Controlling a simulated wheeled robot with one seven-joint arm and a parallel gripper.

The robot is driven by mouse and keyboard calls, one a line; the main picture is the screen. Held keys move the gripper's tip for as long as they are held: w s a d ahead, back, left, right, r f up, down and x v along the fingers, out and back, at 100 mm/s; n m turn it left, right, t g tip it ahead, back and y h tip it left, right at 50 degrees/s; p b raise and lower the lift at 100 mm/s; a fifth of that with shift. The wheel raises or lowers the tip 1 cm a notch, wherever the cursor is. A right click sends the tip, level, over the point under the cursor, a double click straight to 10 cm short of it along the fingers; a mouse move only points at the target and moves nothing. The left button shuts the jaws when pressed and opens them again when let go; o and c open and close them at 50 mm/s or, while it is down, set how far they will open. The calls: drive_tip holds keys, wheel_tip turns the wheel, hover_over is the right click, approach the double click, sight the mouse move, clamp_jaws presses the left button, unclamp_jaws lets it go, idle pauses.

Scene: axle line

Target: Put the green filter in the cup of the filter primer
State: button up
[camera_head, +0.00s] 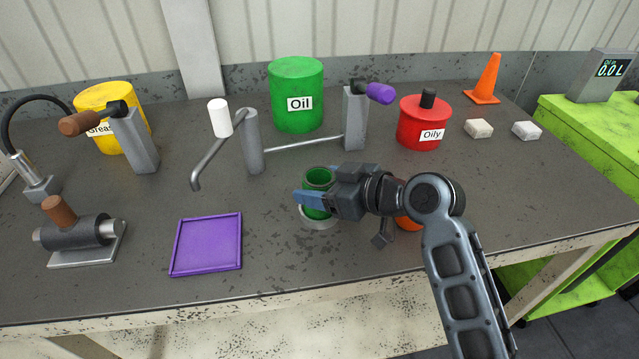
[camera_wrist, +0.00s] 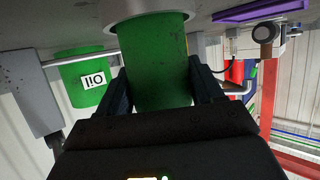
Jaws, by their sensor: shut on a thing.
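The green filter (camera_head: 318,177) is an upright green cylinder with an open dark top, in the middle of the bench. My gripper (camera_head: 312,199) comes from the right and is shut on it. In the wrist view, my gripper (camera_wrist: 160,88) has a dark finger on each side of the filter (camera_wrist: 158,60). A pale, shallow round cup (camera_head: 320,224) shows around the filter's lower end, and its rim also shows in the wrist view (camera_wrist: 118,20). The filter's bottom is hidden, so I cannot tell whether it rests on the cup's floor.
A purple tray (camera_head: 207,244) lies left of the cup. Behind stand a green Oil drum (camera_head: 296,90), a post with a white-handled crank (camera_head: 252,142) and a post with a purple handle (camera_head: 355,118). A red Oily can (camera_head: 424,122) stands right. An orange object (camera_head: 408,223) is partly hidden by my arm.

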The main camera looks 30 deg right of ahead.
drive_tip(key=shift+f, duration=0.1)
drive_tip(key=o, duration=1.4)
drive_tip(key=b+v, duration=0.1)
drive_tip(key=v, duration=1.1)
drive_tip(key=shift+r+b, duration=0.25)
drive_tip(key=shift+b, duration=0.05)
